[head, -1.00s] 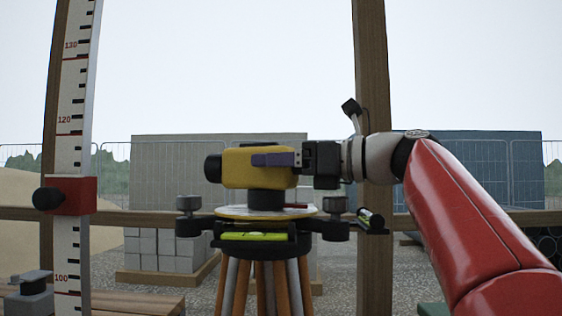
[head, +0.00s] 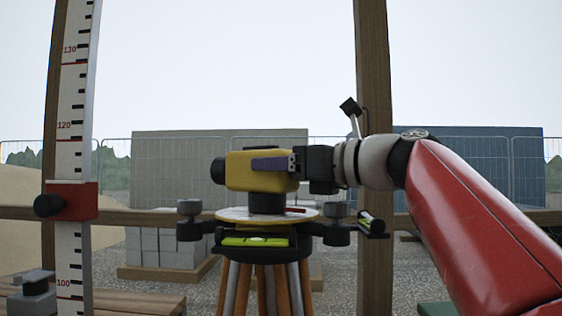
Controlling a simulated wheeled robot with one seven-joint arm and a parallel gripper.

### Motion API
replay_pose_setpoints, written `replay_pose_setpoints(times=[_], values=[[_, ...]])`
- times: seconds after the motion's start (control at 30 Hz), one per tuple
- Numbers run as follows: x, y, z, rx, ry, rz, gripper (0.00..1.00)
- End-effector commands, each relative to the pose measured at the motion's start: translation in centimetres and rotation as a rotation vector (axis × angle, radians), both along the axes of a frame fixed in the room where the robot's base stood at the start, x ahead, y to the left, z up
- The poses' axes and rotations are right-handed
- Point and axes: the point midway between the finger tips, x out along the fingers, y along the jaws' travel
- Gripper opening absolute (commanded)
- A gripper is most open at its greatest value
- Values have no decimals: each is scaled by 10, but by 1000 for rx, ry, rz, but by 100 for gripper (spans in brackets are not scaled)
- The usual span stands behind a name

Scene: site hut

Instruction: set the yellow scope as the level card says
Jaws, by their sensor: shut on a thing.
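The yellow scope (head: 240,172), with a black eyepiece or lens end at its left, sits on a round pale plate (head: 234,215) on top of a tripod (head: 228,285). My gripper (head: 268,164) reaches in from the right and is shut on the scope. A short red mark (head: 296,210) shows on the plate. A yellow-green bubble vial (head: 255,241) sits at the front under the plate, and a second vial (head: 371,222) sticks out at the right. No level card is clearly seen.
Black foot screws (head: 190,222) and (head: 337,224) flank the plate. A measuring staff (head: 75,110) with a red slider (head: 80,200) stands at the left. A wooden post (head: 374,80) rises behind my gripper. A rail (head: 150,218) runs behind the tripod.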

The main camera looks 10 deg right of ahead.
Motion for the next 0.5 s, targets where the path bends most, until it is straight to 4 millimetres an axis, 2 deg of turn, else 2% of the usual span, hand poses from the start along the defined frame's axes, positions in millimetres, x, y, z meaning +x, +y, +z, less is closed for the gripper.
replay_pose_setpoints(times=[0.13,0.17,0.3,0.5], values=[[0,0,1,2,-1,1,14],[0,0,1,2,-1,1,57],[0,0,1,2,-1,1,75],[0,0,0,1,-1,1,76]])
